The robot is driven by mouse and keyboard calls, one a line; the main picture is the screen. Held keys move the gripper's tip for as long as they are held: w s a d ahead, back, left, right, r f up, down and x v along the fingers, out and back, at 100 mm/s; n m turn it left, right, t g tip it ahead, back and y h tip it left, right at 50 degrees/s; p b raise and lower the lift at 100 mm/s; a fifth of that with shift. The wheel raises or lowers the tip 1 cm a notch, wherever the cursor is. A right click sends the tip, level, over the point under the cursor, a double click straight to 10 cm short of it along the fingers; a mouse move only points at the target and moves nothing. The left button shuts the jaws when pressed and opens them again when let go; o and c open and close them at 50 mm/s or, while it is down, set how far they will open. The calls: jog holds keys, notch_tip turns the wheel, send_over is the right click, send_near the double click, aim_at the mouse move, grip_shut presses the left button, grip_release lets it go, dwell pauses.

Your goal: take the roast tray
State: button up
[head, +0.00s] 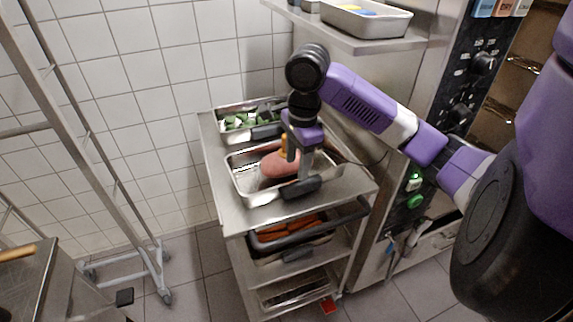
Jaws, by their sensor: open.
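The roast tray (240,187) is a metal pan on the top of a steel trolley. It holds a reddish-brown roast (279,165). A dark handle (301,188) sits at the tray's front side. My gripper (301,172) is open and points down over the front right part of the tray, close above the dark handle. It hides part of the roast and the tray's right side. I cannot tell whether the fingers touch the handle.
A second tray with green food (240,122) stands behind on the trolley top (210,132). A lower tray with orange food (292,230) sits on the shelf below. A wall shelf (350,40) overhangs at the back right. A rack frame (85,130) stands left, with free floor between.

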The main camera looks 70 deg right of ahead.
aim_at(301, 183)
jog(key=shift+s+d+f, duration=0.15)
jog(key=shift+s+f, duration=0.1)
jog(key=shift+f, duration=0.3)
jog(key=shift+s+d+f, duration=0.15)
jog(key=shift+s+f, duration=0.1)
jog(key=shift+f, duration=0.3)
jog(key=shift+d+f+b, duration=0.15)
jog(key=shift+f+b, duration=0.35)
jog(key=shift+f, duration=2.25)
grip_shut()
jog(key=shift+r, duration=0.15)
